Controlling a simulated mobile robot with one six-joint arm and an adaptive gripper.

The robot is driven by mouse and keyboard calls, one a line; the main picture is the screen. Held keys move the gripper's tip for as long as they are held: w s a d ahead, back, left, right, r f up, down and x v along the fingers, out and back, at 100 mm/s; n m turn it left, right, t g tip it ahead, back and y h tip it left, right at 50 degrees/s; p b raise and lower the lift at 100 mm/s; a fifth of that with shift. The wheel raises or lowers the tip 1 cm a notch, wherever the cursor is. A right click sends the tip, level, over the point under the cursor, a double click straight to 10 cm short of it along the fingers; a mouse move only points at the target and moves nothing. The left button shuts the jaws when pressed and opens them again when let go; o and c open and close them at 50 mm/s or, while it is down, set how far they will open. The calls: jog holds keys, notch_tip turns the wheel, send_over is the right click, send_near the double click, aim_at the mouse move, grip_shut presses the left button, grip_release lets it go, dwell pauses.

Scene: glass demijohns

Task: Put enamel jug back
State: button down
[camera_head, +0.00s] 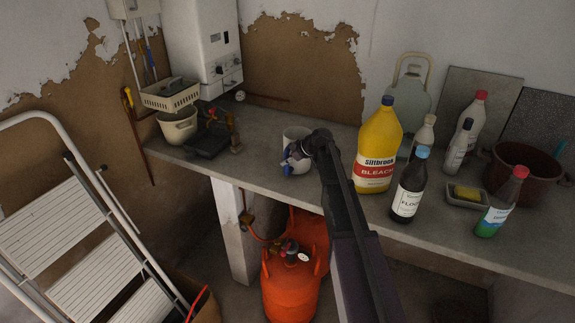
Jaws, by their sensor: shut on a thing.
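The enamel jug (293,133) is a white, round vessel over the counter (255,122), near its front edge. It looks upright. My gripper (294,160) is at the near side of the jug, shut on it.
A yellow bleach bottle (377,148) and a dark bottle (410,187) stand right of my arm. A small cooker (208,142) and a cream pot (178,125) stand left. Orange gas cylinders (290,285) are below; a white stepladder (80,230) stands at left.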

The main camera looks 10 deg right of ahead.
jog(key=shift+f, duration=0.1)
dwell(0.3)
jog(key=c, duration=0.5)
grip_release()
jog(key=p+v, duration=0.8)
jog(key=v, duration=0.4)
jog(key=shift+p, duration=0.3)
jog(key=shift+s, duration=0.2)
